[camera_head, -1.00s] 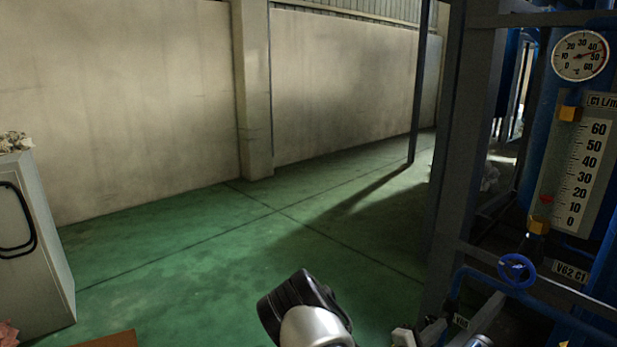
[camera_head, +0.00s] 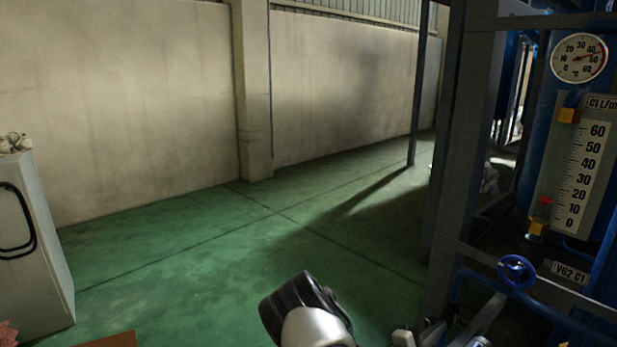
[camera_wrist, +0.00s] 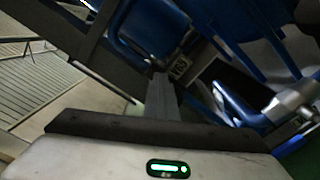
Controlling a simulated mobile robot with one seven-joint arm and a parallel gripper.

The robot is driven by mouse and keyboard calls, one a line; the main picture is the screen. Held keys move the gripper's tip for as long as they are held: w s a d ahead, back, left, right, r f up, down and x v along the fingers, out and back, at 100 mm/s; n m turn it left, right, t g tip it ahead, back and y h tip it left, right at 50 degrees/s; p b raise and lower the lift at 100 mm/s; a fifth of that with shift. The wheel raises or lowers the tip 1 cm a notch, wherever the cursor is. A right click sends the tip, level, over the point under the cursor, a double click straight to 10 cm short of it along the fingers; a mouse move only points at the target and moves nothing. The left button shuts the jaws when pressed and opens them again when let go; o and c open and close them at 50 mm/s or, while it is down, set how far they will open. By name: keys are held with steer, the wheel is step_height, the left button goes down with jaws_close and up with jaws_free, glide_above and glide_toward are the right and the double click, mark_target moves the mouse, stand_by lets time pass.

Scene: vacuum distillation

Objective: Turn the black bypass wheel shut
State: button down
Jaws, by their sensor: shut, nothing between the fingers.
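I cannot make out a black wheel in either view. In the head view a blue handwheel (camera_head: 517,270) sits on a blue pipe beside a "V62 C1" label (camera_head: 570,273). My gripper's grey end shows low at the right in the head view (camera_head: 488,316), below and left of the blue wheel, apart from it in the picture. In the wrist view my gripper (camera_wrist: 160,82) is shut, with its narrow grey fingers together and nothing held. A small label plate (camera_wrist: 179,68) lies just beyond the fingertips; its text is too blurred to read.
A dark steel frame post (camera_head: 470,130) stands left of the blue column. A flow scale (camera_head: 582,175) with a red marker and a round dial (camera_head: 579,58) are above the wheel. A grey cabinet (camera_head: 35,240) is at the left. The green floor (camera_head: 250,240) between is clear.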

steer(key=shift+w+d, duration=0.1)
steer(key=shift+d, duration=0.45)
steer(key=shift+s+d+f, duration=0.25)
steer(key=shift+s+f, duration=0.05)
steer(key=shift+f, duration=0.35)
steer(key=shift+s+d+f, duration=0.2)
steer(key=shift+s+f, duration=0.1)
steer(key=shift+f, duration=0.5)
steer(key=shift+s+r, duration=0.1)
steer(key=p+v, duration=0.2)
steer(key=v, duration=0.3)
steer(key=shift+s+a+p, duration=0.15)
steer(key=shift+s+p, duration=0.2)
steer(key=shift+s, duration=0.1)
